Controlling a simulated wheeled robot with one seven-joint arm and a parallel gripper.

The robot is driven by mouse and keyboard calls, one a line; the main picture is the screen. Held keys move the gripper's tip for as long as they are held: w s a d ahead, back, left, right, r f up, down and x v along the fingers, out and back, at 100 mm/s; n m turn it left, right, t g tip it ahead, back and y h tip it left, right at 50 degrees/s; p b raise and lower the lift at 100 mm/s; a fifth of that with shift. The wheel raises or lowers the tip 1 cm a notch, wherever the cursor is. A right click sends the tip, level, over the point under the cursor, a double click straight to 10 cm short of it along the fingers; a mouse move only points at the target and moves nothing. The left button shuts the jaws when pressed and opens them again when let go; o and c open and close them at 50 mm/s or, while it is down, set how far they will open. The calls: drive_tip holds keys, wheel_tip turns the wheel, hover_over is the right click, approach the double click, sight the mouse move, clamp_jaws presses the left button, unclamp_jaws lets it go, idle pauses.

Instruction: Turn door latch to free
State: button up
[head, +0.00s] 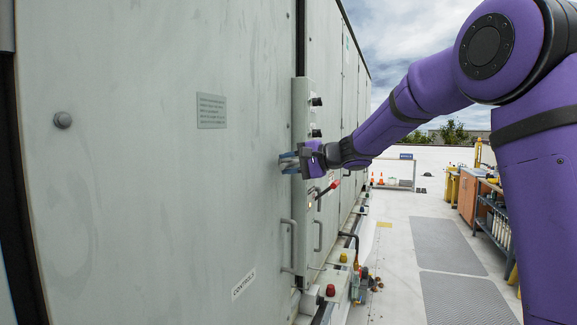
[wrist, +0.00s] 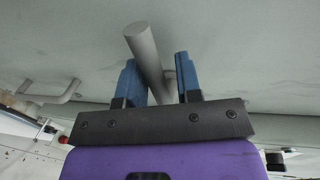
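The door latch (wrist: 146,52) is a grey round bar on the pale grey-green door (wrist: 220,50), seen in the wrist view. It slants between the two blue fingers of my gripper (wrist: 161,77). The fingers stand apart on either side of the bar, with a narrow gap showing on the right; contact on the left is unclear. In the head view my gripper (head: 288,162) is at the right edge of the large door (head: 150,180), beside the control strip. The latch is hard to make out there, mostly hidden by the gripper.
A D-shaped handle (head: 289,246) is below my gripper; one also shows in the wrist view (wrist: 50,92). The narrow control strip (head: 301,100) carries black knobs and a red-tipped lever (head: 329,188). Red and yellow fittings (head: 343,258) stick out lower down. The roof walkway (head: 445,245) is clear.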

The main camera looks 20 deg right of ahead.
drive_tip(key=shift+o, duration=0.4)
drive_tip(key=v, duration=1.1)
drive_tip(key=shift+a, duration=0.1)
